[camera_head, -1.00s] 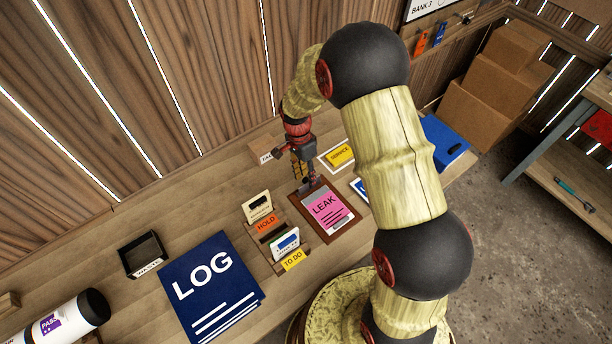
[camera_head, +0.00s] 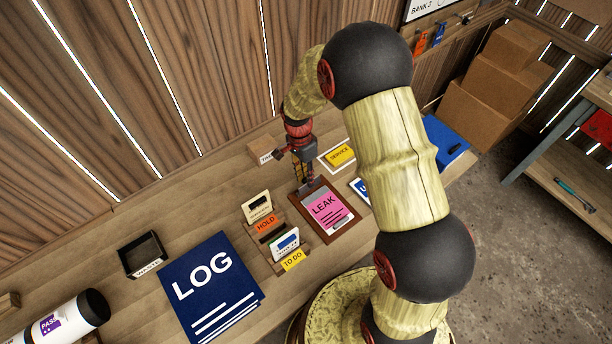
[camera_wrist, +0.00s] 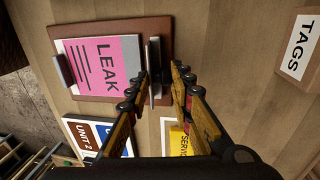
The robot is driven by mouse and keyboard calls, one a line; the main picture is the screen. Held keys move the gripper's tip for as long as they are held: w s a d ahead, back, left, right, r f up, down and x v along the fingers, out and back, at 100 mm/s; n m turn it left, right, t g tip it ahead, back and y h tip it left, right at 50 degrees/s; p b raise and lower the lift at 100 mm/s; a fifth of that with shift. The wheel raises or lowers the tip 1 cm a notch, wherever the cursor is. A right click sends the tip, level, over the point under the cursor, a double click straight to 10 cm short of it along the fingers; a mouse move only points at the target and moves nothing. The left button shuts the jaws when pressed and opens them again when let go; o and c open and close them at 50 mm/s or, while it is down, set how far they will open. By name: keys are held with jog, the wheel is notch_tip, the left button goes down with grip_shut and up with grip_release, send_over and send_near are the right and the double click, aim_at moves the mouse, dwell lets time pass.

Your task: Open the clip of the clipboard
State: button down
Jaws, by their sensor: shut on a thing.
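The clipboard (camera_head: 341,231) lies on the workbench, a brown board with a pink LEAK sheet (camera_head: 322,206). It also shows at the upper left of the wrist view (camera_wrist: 108,24). Its grey metal clip (camera_wrist: 154,52) stands at the board's right end in the wrist view. My gripper (camera_head: 307,182) is at the clip end, reaching down from above. In the wrist view its fingertips (camera_wrist: 162,74) are on either side of the clip plate, shut on it. The fingers partly hide the clip in the head view.
A HOLD and TO DO card rack (camera_head: 270,238) stands left of the clipboard, beside a blue LOG book (camera_head: 208,285). A yellow SERVICE card (camera_head: 341,155) lies behind to the right. A TAGS box (camera_wrist: 299,46) is near the clip end. Bare bench separates several items.

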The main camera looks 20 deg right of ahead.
jog(key=shift+s+d+r+t+y, duration=0.1)
jog(key=shift+s+r+t+y, duration=0.1)
jog(key=shift+t, duration=0.35)
jog(key=shift+s+d+r+t+y, duration=0.1)
jog(key=shift+t+y, duration=0.1)
jog(key=shift+t, duration=0.35)
jog(key=c, duration=2)
grip_release()
jog(key=o, duration=0.4)
jog(key=shift+f, duration=0.1)
jog(key=shift+c, duration=0.2)
jog(key=shift+s, duration=0.1)
notch_tip(320, 180, up, 12)
jog(key=shift+s, duration=0.2)
